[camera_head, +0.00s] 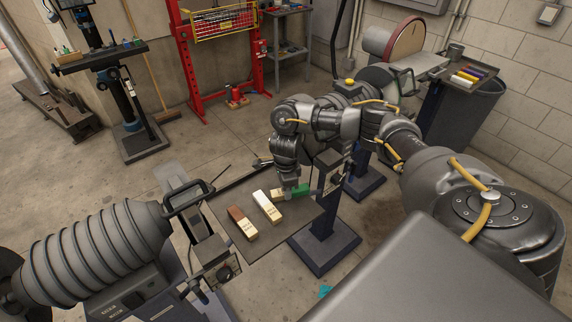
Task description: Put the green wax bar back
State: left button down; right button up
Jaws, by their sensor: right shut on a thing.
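The green wax bar (299,189) has a pale tan end and is at the far right part of a dark flat tray (222,204). My right gripper (289,190) reaches down from above and is shut on the bar, partly hiding it. I cannot tell whether the bar touches the tray. A white bar (264,203) and a brown bar (240,219), each with a cream end, lie side by side on the tray, left of the green one. My left gripper cannot be made out in the view.
Dark machine stands with switch boxes (223,272) flank the tray. A bin stand (455,110) with several coloured bars is at the back right. A red press frame (187,60) and a drill-like machine (125,90) stand behind.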

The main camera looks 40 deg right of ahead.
jog(key=shift+f, duration=0.1)
jog(key=o, duration=1)
jog(key=shift+c, duration=0.2)
jog(key=shift+r, duration=0.35)
notch_tip(320, 180, up, 12)
jog(key=p, duration=0.1)
jog(key=shift+f, duration=0.15)
jog(key=shift+a, duration=0.1)
